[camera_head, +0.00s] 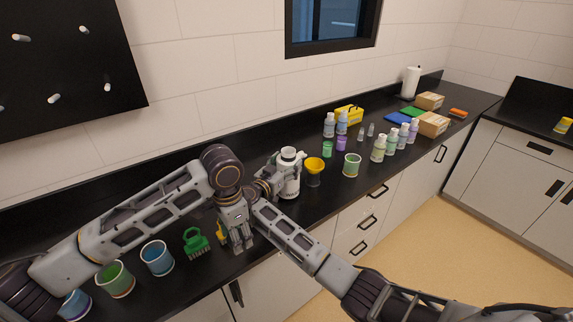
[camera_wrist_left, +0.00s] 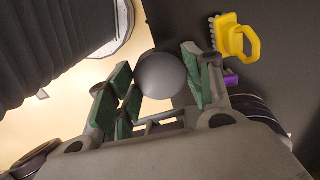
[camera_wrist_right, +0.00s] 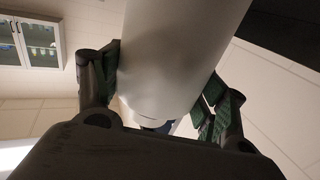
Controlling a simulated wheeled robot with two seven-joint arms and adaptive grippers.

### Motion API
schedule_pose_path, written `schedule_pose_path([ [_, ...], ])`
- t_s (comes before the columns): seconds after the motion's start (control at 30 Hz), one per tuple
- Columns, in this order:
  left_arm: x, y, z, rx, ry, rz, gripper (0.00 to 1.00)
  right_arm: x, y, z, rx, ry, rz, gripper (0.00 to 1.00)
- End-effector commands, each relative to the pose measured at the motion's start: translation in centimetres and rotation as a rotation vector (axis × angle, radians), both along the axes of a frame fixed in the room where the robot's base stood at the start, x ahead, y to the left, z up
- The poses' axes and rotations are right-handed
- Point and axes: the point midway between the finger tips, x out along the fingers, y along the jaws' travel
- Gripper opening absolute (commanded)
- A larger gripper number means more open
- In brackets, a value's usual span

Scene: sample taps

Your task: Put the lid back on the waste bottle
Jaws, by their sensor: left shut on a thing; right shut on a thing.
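The white waste bottle (camera_head: 291,186) stands upright on the black counter behind my arms, with its neck on top. My right gripper (camera_head: 274,183) is shut on its side. The right wrist view shows the pale bottle wall (camera_wrist_right: 180,55) between the pads (camera_wrist_right: 160,90). My left gripper (camera_head: 240,245) points down, nearer the front edge and left of the bottle. In the left wrist view, its green pads (camera_wrist_left: 160,85) are shut on a grey round piece, apparently the lid (camera_wrist_left: 167,76). In the head view the lid is too hidden to make out.
A yellow funnel (camera_head: 315,164) and a green cup (camera_head: 352,165) stand right of the bottle. A green brush (camera_head: 195,242), a blue cup (camera_head: 157,258) and another green cup (camera_head: 115,279) stand left of my left gripper. A yellow brush (camera_wrist_left: 236,40) lies close to it.

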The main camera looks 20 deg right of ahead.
Motion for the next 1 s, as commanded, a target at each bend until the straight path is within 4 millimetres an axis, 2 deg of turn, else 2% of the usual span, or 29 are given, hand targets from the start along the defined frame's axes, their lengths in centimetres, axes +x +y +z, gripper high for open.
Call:
schedule_pose_path([
  [0.03,0.0,0.0,0.4,0.0,0.0,0.0,0.43,0.0,0.0,0.5,0.0,-0.003,0.0,0.04],
  [1.0,0.0,0.0,4.1,0.0,0.0,0.0,0.43,0.0,0.0,3.7,-0.001,-0.004,0.0,0.04],
])
